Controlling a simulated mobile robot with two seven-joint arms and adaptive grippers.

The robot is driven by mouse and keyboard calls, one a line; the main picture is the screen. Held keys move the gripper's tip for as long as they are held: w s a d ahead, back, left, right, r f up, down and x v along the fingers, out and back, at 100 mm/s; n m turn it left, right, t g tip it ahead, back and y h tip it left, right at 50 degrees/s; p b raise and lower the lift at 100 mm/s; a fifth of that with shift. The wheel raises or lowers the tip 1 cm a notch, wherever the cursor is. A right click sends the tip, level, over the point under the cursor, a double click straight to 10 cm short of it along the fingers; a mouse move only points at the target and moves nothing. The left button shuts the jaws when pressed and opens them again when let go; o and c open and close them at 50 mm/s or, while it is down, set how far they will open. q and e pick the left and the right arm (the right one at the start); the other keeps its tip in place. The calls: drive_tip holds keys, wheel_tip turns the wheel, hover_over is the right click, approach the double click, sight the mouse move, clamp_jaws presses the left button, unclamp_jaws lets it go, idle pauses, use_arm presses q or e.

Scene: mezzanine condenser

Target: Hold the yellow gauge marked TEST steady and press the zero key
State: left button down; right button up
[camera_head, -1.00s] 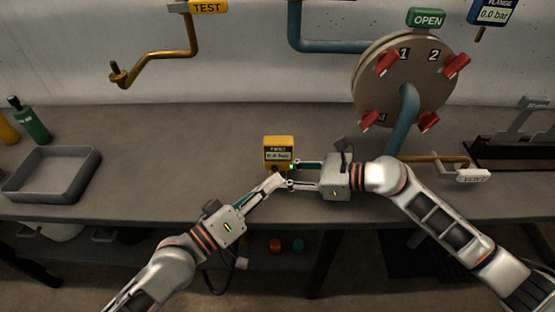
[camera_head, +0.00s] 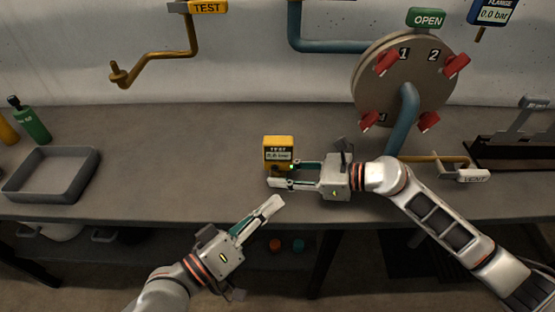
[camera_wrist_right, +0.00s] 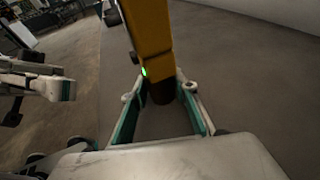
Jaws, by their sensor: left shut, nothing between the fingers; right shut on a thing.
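The yellow gauge (camera_head: 278,146) marked TEST stands upright on the bench near its front edge. Its small display shows a reading that looks like 0.0 bar, and a green light glows low on it. My right gripper (camera_head: 281,175) is shut on the lower part of the gauge, coming from the right. In the right wrist view the gauge (camera_wrist_right: 153,45) stands between the fingers with its dark base below. My left gripper (camera_head: 272,206) is shut and empty, apart from the gauge, below it at the bench's front edge. The zero key cannot be made out.
A grey tray (camera_head: 90,180) and a green bottle (camera_head: 33,122) are at the left of the bench. A round plate (camera_head: 400,90) with several red valve handles stands behind my right arm.

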idle(0.3)
drive_tip(key=o, duration=0.9)
